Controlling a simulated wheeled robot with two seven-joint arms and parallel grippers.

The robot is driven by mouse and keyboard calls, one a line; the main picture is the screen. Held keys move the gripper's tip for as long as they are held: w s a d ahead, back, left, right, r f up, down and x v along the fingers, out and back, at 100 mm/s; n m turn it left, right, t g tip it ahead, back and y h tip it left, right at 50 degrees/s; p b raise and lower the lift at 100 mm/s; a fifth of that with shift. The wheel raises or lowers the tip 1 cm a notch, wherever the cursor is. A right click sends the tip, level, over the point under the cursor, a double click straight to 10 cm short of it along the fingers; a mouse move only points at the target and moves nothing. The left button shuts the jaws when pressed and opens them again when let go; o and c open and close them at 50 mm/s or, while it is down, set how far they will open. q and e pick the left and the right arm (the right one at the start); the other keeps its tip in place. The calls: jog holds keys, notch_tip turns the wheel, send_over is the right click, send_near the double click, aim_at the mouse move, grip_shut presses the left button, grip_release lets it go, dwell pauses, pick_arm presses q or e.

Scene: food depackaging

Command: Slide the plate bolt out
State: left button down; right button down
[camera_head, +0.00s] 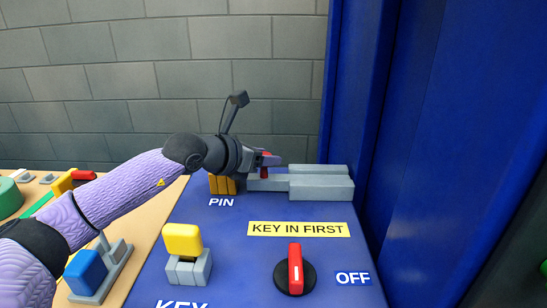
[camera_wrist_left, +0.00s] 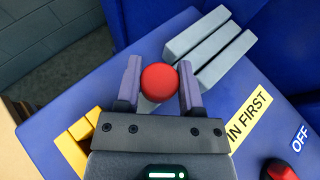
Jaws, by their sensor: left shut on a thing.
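The plate bolt's red knob (camera_wrist_left: 159,82) sits between the two fingers of my left gripper (camera_wrist_left: 159,88) in the left wrist view. The gripper is shut on it. In the head view my left gripper (camera_head: 265,160) reaches in from the left at the back of the blue panel, and a bit of the red knob (camera_head: 264,172) shows below its fingers. The grey bolt housing (camera_head: 321,187) lies to the right of the knob. It also shows in the left wrist view (camera_wrist_left: 222,62). My right gripper is out of view.
A yellow block (camera_head: 222,185) marked PIN stands left of the bolt. A yellow key (camera_head: 182,240) sits in a grey holder at the front. A red switch (camera_head: 295,270) is beside the OFF label. A tall blue wall (camera_head: 440,130) bounds the right side.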

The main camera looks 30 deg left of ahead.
pick_arm(q)
jog(key=shift+s+a, duration=0.15)
jog(key=shift+a, duration=0.25)
jog(key=c, duration=0.6)
grip_release()
jog(key=o, duration=0.4)
jog(key=shift+s+a, duration=0.1)
jog(key=shift+a, duration=0.1)
jog(key=shift+d, duration=0.15)
jog(key=shift+b+v, duration=0.3)
jog(key=shift+v, duration=4.65)
